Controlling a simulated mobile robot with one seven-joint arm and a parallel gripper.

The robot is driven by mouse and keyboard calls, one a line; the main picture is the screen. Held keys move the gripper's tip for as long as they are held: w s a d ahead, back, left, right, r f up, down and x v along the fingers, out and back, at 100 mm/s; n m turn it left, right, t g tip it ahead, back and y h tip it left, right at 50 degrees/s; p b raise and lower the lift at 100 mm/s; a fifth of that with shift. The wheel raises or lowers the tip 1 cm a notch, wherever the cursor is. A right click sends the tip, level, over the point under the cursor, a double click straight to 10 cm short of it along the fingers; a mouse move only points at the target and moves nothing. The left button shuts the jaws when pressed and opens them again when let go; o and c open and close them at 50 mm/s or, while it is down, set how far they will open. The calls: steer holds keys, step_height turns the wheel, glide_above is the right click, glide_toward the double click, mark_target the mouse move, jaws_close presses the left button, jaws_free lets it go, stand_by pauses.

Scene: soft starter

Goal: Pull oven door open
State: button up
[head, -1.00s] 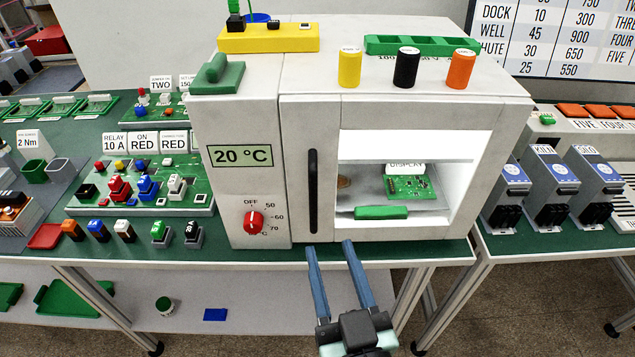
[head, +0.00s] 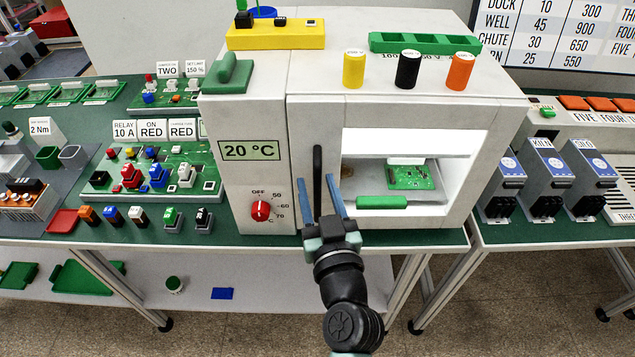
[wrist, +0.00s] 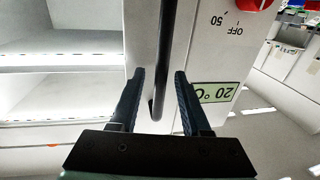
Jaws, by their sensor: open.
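The white oven (head: 265,110) stands on the green bench top. Its door (head: 405,109) has a window, through which a green circuit board (head: 410,177) and a green bar-shaped piece (head: 381,202) show. The black vertical door handle (head: 317,180) is at the door's left edge. My gripper (head: 332,188) is open at the lower part of the handle and hides some of it. In the wrist view, the handle (wrist: 163,60) runs down between the two blue fingers of my gripper (wrist: 157,85), with a gap on each side. The door looks shut.
A red dial (head: 261,211) and a 20 °C display (head: 249,150) are on the oven's left panel. Yellow, black and orange cylinders stand on top. Small coloured parts stand on the bench at left; grey-blue units (head: 545,180) stand at right. The floor in front is clear.

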steer(key=shift+w, duration=0.1)
steer(key=shift+c, duration=0.3)
jaws_close()
stand_by(1.2)
